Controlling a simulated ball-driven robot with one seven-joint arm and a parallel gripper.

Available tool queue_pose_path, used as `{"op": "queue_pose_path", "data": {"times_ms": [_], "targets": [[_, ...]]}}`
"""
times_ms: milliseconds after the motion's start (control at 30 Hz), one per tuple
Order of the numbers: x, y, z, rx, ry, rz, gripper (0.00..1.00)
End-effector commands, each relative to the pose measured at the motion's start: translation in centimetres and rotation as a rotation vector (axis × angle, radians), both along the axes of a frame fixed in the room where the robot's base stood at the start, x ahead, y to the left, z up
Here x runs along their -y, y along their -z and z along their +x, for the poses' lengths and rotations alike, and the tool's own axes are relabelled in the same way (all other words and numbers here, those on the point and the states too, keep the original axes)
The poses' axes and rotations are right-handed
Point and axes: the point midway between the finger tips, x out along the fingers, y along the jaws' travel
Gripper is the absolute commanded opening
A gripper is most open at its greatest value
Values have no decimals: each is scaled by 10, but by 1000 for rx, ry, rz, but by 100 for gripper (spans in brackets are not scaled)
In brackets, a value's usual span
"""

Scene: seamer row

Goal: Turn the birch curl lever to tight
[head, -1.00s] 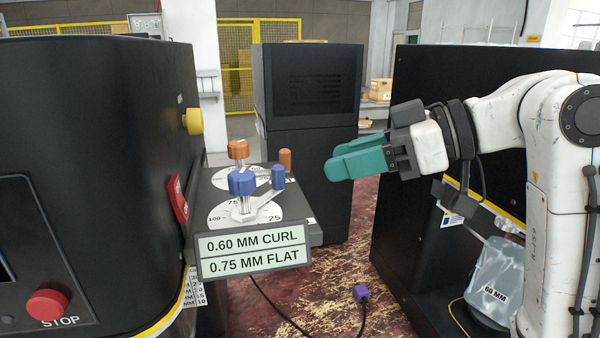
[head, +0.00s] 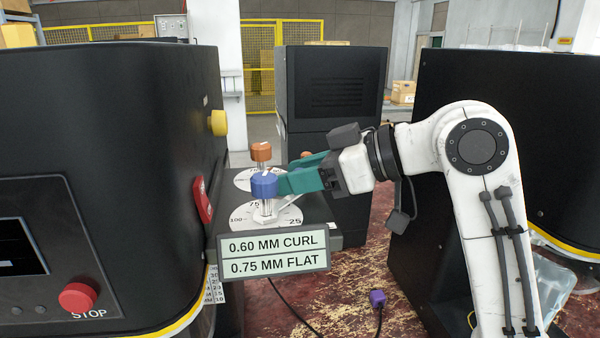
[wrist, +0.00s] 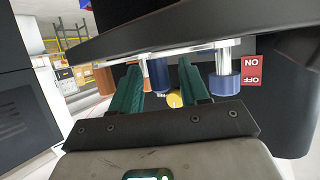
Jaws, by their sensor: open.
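Two levers stand on a dark ledge by the left machine. The near lever has a blue hub (head: 263,187) over a white dial (head: 282,217) marked 75, 100 and 25. The far lever has an orange hub (head: 261,151) over a second dial (head: 243,180). No lever is readably marked birch or tight. My gripper (head: 290,180), with green fingers, is open at the blue lever's outer end. In the wrist view the blue handle post (wrist: 160,76) stands between the fingers, contact unclear. In the head view the fingers hide that post.
A sign (head: 273,254) reading 0.60 MM CURL and 0.75 MM FLAT hangs on the ledge's front. A red STOP button (head: 78,298) and a red switch plate (head: 202,200) are on the left machine. A dark cabinet (head: 330,90) stands behind.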

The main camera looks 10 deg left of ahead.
Motion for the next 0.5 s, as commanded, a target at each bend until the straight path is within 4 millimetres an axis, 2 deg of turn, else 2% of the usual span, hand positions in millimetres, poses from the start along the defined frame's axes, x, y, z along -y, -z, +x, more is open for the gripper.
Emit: {"op": "queue_pose_path", "data": {"times_ms": [233,500], "targets": [[-1,0,0,0,0,0,45],[-1,0,0,0,0,0,20]]}}
